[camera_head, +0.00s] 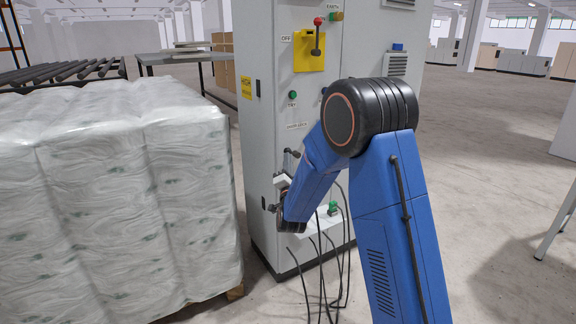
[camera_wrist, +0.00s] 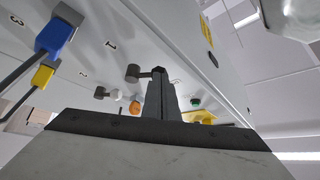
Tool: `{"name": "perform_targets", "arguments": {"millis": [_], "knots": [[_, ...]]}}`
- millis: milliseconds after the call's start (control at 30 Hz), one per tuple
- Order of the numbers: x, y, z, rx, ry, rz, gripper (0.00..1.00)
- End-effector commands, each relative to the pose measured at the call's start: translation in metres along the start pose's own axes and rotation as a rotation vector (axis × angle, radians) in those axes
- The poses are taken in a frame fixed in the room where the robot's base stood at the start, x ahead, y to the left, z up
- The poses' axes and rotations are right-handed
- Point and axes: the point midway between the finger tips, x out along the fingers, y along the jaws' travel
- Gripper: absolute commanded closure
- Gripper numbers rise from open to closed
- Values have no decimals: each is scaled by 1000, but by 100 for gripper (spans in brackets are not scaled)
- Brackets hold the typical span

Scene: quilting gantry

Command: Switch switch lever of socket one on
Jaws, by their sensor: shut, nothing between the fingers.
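In the wrist view a panel carries a label "1" (camera_wrist: 111,44) and, farther left, a label "3" (camera_wrist: 8,21). A grey lever with a cylindrical knob (camera_wrist: 133,73) sticks out to the right of the "1". My gripper (camera_wrist: 158,73) is shut and empty, its tips beside this lever's stem; I cannot tell whether they touch. A second grey lever (camera_wrist: 101,92) stands lower left. In the head view my gripper (camera_head: 291,156) is at the front of the grey cabinet (camera_head: 262,130); my arm hides much of the panel there. The lever's on or off position is unclear.
A blue plug (camera_wrist: 55,38) and a yellow plug (camera_wrist: 42,76) stick out with dark cables. A yellow plate with a red-knobbed handle (camera_head: 309,52) is higher up.

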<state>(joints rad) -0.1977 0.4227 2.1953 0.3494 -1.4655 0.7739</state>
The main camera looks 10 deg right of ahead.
Motion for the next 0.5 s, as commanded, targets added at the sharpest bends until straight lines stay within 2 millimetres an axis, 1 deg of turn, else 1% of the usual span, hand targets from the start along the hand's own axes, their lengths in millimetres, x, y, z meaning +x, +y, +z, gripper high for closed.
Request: {"name": "perform_targets", "arguments": {"millis": [333, 500], "knots": [[0, 0, 0, 5, 1, 3, 100], [1, -2, -2, 35, 0, 24, 100]]}}
